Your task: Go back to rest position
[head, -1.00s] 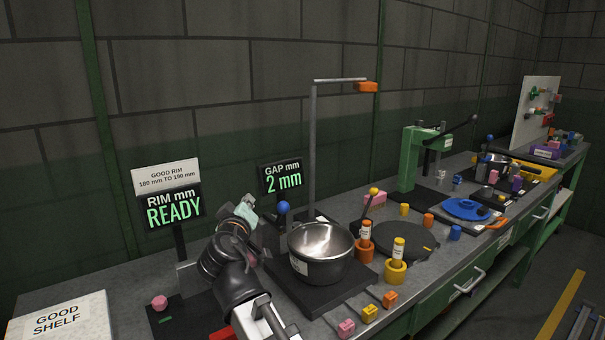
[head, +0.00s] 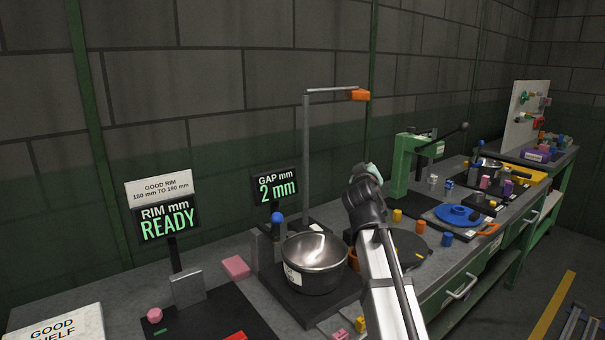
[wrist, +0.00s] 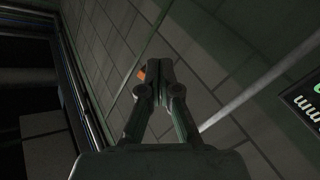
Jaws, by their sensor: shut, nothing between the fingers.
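My gripper (wrist: 160,85) is shut and empty in the wrist view, its fingers together against the block wall. In the head view my arm rises at the right of the metal pot (head: 316,256), and the wrist end stands above the bench in front of the green press (head: 408,165). The gripper is mostly hidden behind my wrist there; only a pale part shows. The pot sits upright on a black gauge base (head: 290,297), apart from my arm.
Signs read RIM mm READY (head: 167,219) and GAP mm 2 mm (head: 275,188). A thin post with an orange-tipped bar (head: 357,95) stands behind the pot. A pink block (head: 236,267) and blue lid (head: 458,214) lie on the bench.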

